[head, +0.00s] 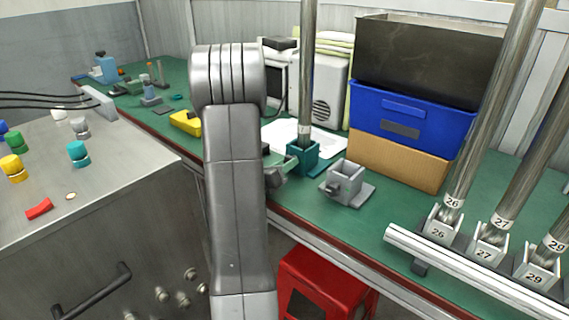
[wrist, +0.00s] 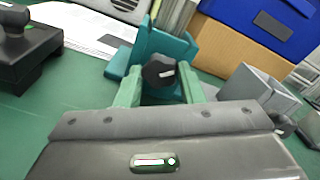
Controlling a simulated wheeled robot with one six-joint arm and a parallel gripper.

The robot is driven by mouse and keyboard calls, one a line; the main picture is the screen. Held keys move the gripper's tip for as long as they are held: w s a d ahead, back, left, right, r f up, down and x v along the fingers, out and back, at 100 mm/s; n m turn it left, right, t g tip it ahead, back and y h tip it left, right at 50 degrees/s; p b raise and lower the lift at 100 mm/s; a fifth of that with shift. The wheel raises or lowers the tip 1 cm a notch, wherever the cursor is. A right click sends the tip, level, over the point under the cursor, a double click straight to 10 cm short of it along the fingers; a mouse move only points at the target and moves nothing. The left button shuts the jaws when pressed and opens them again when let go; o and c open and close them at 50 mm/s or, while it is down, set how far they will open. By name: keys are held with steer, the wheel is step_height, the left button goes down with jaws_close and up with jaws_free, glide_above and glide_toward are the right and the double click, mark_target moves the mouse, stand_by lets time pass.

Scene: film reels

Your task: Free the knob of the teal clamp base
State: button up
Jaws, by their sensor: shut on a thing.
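The teal clamp base (head: 303,158) stands on the green bench, with a tall metal pole (head: 306,75) upright in it. In the wrist view the teal base (wrist: 178,45) is straight ahead, its black knob (wrist: 160,68) with a white mark facing me. My gripper (wrist: 161,80) has its two pale green fingers on either side of the knob and is shut on it. In the head view my gripper (head: 284,168) is at the base's near left side, partly behind my arm, and the knob is hidden there.
A grey clamp base (head: 345,186) stands empty close by on the right; it also shows in the wrist view (wrist: 257,92). Behind are a blue bin (head: 410,120) and a cardboard box (head: 400,160). Numbered holders with poles (head: 485,247) stand at the right. A yellow object (head: 186,122) lies left.

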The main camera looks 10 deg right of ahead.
stand_by(0.4)
steer(key=o, duration=1)
steer(key=v, duration=1.3)
steer(key=shift+s+a+p, duration=0.25)
steer(key=shift+a+p, duration=0.05)
steer(key=shift+p, duration=0.15)
